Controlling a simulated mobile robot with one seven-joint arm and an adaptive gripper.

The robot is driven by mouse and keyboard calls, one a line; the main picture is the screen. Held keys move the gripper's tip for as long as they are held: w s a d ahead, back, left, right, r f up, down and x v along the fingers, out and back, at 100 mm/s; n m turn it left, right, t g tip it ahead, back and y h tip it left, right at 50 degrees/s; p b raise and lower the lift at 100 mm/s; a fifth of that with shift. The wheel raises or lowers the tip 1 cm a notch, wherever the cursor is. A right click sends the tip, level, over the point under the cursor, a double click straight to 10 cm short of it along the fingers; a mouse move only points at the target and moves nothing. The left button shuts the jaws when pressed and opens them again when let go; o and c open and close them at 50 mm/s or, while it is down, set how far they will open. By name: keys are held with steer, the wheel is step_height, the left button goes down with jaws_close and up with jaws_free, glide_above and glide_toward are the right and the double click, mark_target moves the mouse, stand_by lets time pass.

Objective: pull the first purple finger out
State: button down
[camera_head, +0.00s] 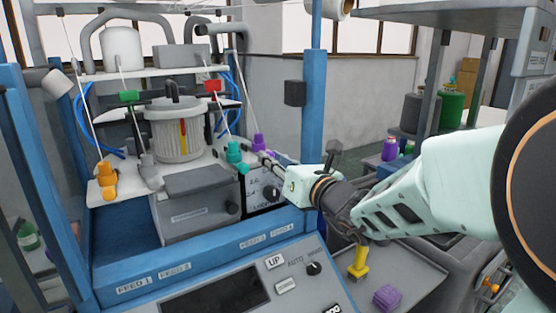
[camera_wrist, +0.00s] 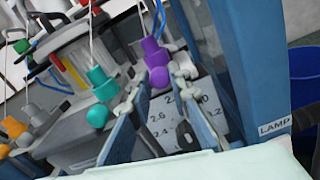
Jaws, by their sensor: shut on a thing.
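The purple finger (camera_head: 258,142) stands at the right end of the white feed row, past the teal finger (camera_head: 235,153). My gripper (camera_head: 272,158) reaches it from the lower right. In the wrist view the purple finger (camera_wrist: 156,55) shows upright, its rounded lower end between the two fingertips of my gripper (camera_wrist: 158,87). My gripper is shut on it; the exact contact is hard to make out. The teal finger (camera_wrist: 100,83) stands just left of the left fingertip. A thin thread runs up from the purple finger.
An orange finger (camera_head: 105,180) and a grey finger (camera_head: 150,173) stand further left in the row. A blue post (camera_head: 313,100) rises behind my gripper. A control panel (camera_head: 230,290) lies in front. A yellow finger (camera_head: 359,262) and a purple piece (camera_head: 386,297) are at the lower right.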

steer(key=shift+s, duration=0.1)
steer(key=v, duration=0.2)
steer(key=shift+s+d+f+b, duration=0.1)
steer(key=shift+s+d+b, duration=0.15)
steer(key=shift+s+b, duration=0.1)
steer(key=c, duration=2.2)
jaws_free()
steer(key=o, duration=0.4)
steer(key=shift+s+d, duration=0.1)
